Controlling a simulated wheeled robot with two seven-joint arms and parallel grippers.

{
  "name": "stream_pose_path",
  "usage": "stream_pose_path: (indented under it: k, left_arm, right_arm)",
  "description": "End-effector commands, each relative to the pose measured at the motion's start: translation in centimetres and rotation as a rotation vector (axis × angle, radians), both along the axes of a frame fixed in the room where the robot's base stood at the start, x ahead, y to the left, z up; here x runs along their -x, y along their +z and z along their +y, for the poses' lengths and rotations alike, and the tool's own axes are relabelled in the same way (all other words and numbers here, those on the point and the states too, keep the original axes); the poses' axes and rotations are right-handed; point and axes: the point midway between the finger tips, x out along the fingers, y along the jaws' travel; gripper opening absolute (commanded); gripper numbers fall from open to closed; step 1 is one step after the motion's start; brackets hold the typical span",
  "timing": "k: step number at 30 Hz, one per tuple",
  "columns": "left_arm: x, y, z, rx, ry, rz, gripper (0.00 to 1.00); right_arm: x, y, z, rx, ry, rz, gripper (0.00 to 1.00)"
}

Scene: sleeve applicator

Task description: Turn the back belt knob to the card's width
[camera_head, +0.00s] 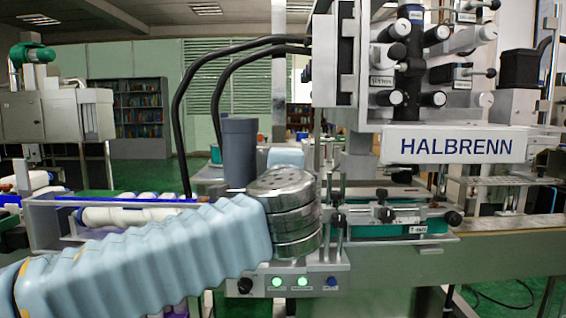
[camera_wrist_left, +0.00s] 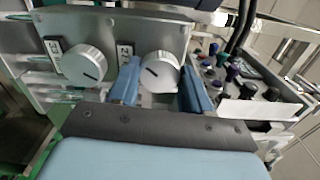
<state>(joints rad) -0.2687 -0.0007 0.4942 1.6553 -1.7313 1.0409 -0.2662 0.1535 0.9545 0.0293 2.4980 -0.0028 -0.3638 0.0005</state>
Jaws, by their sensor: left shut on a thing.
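In the left wrist view my left gripper (camera_wrist_left: 161,68) has its two blue fingers on either side of a round silver knob (camera_wrist_left: 163,73) and is shut on it. The knob has a short dark pointer line, slanted. It sits on a grey panel (camera_wrist_left: 118,32), with a small numbered label beside it. I cannot read whether it is marked as the back belt knob. A second silver knob (camera_wrist_left: 82,66) with its own label is to the left, untouched. In the head view my left arm's metal wrist hides the fingers and both knobs. No width card can be made out.
In the head view the HALBRENN machine (camera_head: 455,145) stands at right above a conveyor (camera_head: 500,236). A front panel with lit green buttons (camera_head: 277,282) is just below my wrist. A dark grey cylinder (camera_head: 239,152) stands behind it. A tray with white rollers (camera_head: 130,215) is at left.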

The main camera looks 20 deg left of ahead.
Motion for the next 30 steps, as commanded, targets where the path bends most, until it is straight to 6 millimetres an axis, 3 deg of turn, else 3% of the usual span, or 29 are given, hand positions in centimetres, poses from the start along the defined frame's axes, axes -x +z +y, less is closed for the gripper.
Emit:
stream_pose_path:
  k: [15, 30]
  left_arm:
    - [0.0, 0.2, -0.1, -0.469, -0.003, 0.136, 0.17]
    - [0.0, 0.0, -0.2, -0.925, -0.002, 0.268, 0.17]
  right_arm:
    - [0.0, 2.6, 0.1, -0.003, 0.004, 0.0, 0.43]
    - [0.0, 3.2, 0.1, -0.003, 0.006, 0.001, 0.43]
